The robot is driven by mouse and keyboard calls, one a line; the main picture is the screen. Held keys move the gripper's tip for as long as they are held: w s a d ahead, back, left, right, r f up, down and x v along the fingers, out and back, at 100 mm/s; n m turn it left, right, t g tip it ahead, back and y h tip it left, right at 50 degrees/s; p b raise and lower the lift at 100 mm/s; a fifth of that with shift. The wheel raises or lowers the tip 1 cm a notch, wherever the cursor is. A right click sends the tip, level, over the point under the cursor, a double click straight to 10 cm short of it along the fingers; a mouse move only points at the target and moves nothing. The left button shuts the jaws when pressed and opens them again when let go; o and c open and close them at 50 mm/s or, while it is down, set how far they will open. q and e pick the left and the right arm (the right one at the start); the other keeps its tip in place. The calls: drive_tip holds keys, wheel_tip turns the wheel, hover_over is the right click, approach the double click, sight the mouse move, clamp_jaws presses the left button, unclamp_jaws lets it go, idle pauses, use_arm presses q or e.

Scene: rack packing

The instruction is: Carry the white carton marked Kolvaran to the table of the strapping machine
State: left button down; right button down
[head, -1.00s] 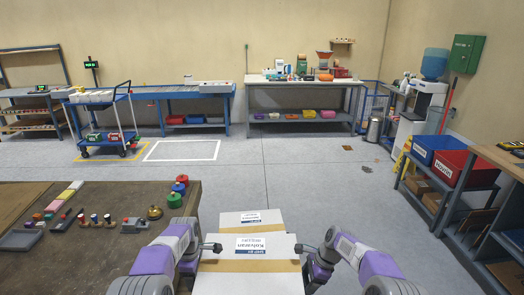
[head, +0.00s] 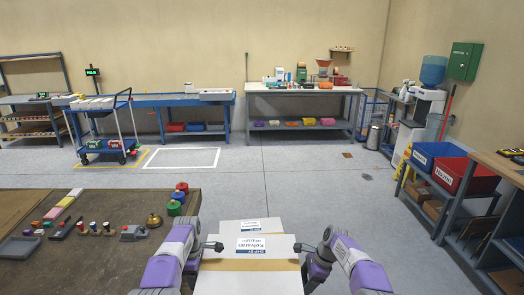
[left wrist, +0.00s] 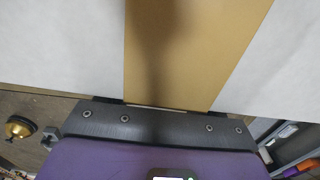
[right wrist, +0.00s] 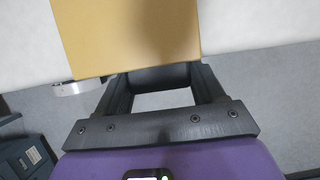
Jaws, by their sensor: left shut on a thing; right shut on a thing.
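The white carton marked Kolvaran (head: 225,248) is at the bottom middle of the head view, with a blue and white label on it and a tan tape band across it. My left gripper (head: 215,246) is shut on its left side and my right gripper (head: 301,247) is shut on its right side. Its white side and tape fill the upper part of the left wrist view (left wrist: 60,40) and of the right wrist view (right wrist: 250,25). A second labelled white face (head: 232,227) shows just beyond; I cannot tell whether it is a separate carton. I cannot surely make out the strapping machine.
A brown table (head: 110,260) with a bell and small parts is close on the left. A shelf with blue and red bins (head: 468,172) stands at right. A blue trolley (head: 105,145), a blue conveyor table (head: 165,100) and a workbench (head: 260,91) stand at the back. The middle floor is clear.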

use_arm(q)
drive_tip(key=shift+w+a+r, duration=0.1)
drive_tip(key=shift+w+r, duration=0.1)
drive_tip(key=shift+w, duration=0.4)
use_arm(e)
drive_tip(key=shift+w+r, duration=0.2)
drive_tip(key=shift+w, duration=0.4)
